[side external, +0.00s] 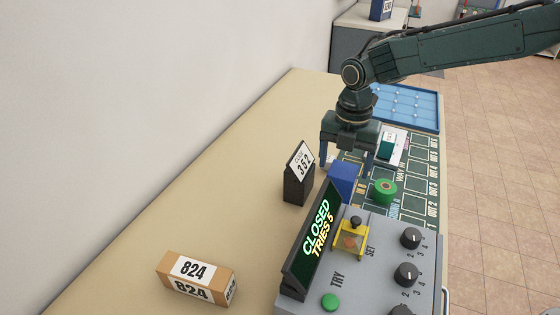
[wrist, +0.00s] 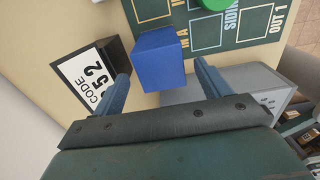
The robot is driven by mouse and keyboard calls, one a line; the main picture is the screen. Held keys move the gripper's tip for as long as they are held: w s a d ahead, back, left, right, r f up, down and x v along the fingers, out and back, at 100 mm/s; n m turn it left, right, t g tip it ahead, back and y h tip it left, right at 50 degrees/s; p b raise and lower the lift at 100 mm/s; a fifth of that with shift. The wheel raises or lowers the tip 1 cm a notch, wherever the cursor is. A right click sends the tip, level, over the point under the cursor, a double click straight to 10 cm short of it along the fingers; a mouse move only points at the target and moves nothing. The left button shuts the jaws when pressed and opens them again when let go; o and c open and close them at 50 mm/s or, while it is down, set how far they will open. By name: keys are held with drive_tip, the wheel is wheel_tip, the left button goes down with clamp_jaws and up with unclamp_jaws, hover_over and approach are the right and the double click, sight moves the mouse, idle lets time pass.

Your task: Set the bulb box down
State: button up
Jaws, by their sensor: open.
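A plain blue box (side external: 342,183) sits at the left edge of the green mat (side external: 420,174), behind the control panel; no label shows on it. In the wrist view the blue box (wrist: 160,60) lies between the two fingers, with a gap on each side. My gripper (side external: 346,166) is open just over the box, fingers pointing down. The fingers also show in the wrist view (wrist: 161,72). I cannot tell for sure that its underside rests flat. A teal and white box (side external: 388,147) is on the mat behind the gripper.
A dark block with a "CODE 352" card (side external: 299,172) stands close left of the gripper. The grey panel (side external: 385,222) with its "CLOSED TRIES 5" display (side external: 314,240) is in front. An "824" carton (side external: 197,275), green disc (side external: 385,190) and blue tray (side external: 408,107) lie around.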

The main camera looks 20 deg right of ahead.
wheel_tip(320, 180, up, 8)
idle(0.4)
drive_tip(key=shift+f, duration=0.1)
idle(0.4)
drive_tip(key=s+d+r+m+t, duration=0.3)
drive_tip(key=s+d+r+m, duration=0.8)
drive_tip(key=s+m, duration=0.15)
drive_tip(key=s+d+f+m+t, duration=0.1)
drive_tip(key=s+d+m, duration=0.2)
drive_tip(key=s+m, duration=0.4)
drive_tip(key=s+d+f+m+t, duration=0.1)
drive_tip(key=s+d+f+m, duration=0.1)
drive_tip(key=s+m, duration=0.5)
drive_tip(key=s+d, duration=0.1)
drive_tip(key=s, duration=0.3)
drive_tip(key=shift+s+t, duration=0.15)
drive_tip(key=shift+t, duration=0.15)
